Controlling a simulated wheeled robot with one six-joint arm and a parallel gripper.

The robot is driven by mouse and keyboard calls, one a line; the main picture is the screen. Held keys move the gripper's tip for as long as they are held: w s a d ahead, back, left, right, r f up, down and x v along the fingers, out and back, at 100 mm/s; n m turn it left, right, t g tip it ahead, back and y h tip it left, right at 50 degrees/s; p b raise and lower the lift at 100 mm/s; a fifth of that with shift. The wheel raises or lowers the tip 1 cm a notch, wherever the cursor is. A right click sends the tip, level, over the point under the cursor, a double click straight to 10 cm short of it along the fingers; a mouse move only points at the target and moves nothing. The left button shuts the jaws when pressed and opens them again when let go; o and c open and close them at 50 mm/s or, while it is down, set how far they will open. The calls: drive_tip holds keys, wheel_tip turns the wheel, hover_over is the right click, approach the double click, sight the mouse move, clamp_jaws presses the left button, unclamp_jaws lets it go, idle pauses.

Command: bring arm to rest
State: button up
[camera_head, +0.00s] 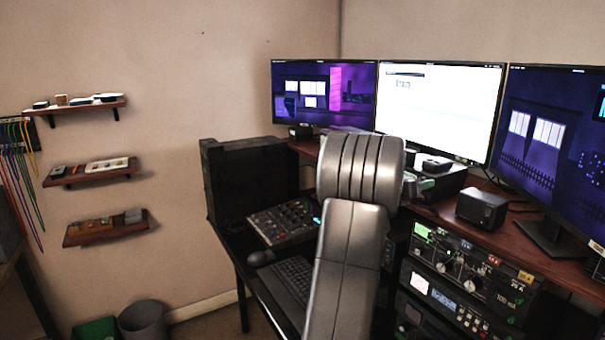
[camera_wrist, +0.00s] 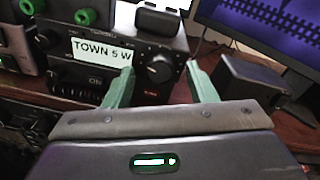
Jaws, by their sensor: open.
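My grey arm stands in the middle of the head view, reaching over the desk, and its bulky joint covers most of my gripper. In the wrist view my gripper (camera_wrist: 161,78) is open, its two green fingers apart with nothing held between them. I cannot tell how far the tips are from the knob; no contact is visible.
Three monitors (camera_head: 440,105) line the back of the desk. A small black speaker (camera_head: 481,209) stands right of my gripper. A rack radio (camera_head: 465,265) sits below the desktop. A mixer (camera_head: 283,222) and keyboard (camera_head: 290,279) lie left of my arm. Floor bins (camera_head: 142,320) are lower left.

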drive_tip(key=shift+w+d, duration=0.1)
drive_tip(key=shift+d, duration=0.05)
idle(0.3)
drive_tip(key=f+b+v, duration=0.1)
drive_tip(key=b+v, duration=0.1)
drive_tip(key=v, duration=1.1)
drive_tip(key=r+p+x, duration=0.1)
drive_tip(key=p+x, duration=0.1)
drive_tip(key=x, duration=1.1)
drive_tip(key=shift+s+a+f+m+t+b, duration=0.15)
drive_tip(key=shift+s+a+m+b, duration=0.55)
drive_tip(key=shift+m, duration=1.25)
drive_tip(key=shift+s+a+r+m+t+b, duration=0.15)
drive_tip(key=shift+s+a+m+b, duration=0.25)
drive_tip(key=shift+a+m+b, duration=1)
drive_tip(key=shift+s+a+f+m+t+b, duration=0.15)
drive_tip(key=shift+s+m+b, duration=0.4)
drive_tip(key=shift+m, duration=1.9)
